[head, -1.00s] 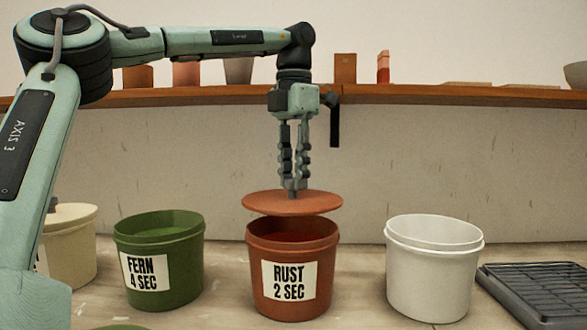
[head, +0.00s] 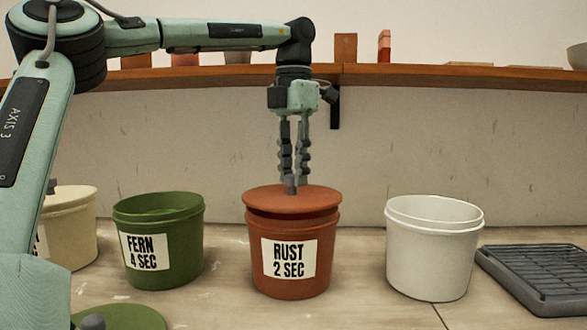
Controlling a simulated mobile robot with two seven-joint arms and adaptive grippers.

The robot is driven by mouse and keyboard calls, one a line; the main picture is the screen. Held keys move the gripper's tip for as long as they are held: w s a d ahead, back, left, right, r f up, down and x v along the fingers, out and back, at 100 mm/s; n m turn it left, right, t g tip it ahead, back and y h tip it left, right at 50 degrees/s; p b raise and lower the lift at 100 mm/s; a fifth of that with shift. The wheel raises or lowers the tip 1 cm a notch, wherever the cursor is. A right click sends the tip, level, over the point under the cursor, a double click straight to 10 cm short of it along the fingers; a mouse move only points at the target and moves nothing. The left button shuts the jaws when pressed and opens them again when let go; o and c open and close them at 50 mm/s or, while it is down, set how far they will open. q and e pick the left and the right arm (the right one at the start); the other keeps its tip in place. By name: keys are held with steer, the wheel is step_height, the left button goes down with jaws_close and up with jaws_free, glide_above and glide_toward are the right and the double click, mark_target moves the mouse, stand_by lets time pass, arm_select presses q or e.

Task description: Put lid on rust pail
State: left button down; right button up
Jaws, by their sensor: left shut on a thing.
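The rust pail (head: 292,282) stands upright on the table, with a label reading RUST 2 SEC. The round rust lid (head: 260,197) is level over the pail's mouth, at or just above the rim. Whether it is fully seated I cannot tell. My left gripper (head: 291,188) points straight down above the pail, shut on the small knob at the lid's middle. The inside of the pail is hidden by the lid. My right gripper is not in view.
A green pail (head: 185,250) labelled FERN 4 SEC stands open on the left, with a green lid (head: 125,318) lying in front. A cream pail (head: 75,238) is farther left. A white pail (head: 432,265) and a dark ridged tray (head: 540,275) are on the right. A shelf (head: 420,75) runs behind.

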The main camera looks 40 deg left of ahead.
arm_select(q)
steer(key=shift+f+b, duration=0.3)
steer(key=shift+f, duration=0.45)
steer(key=c, duration=1.2)
jaws_free()
step_height(320, 180, up, 12)
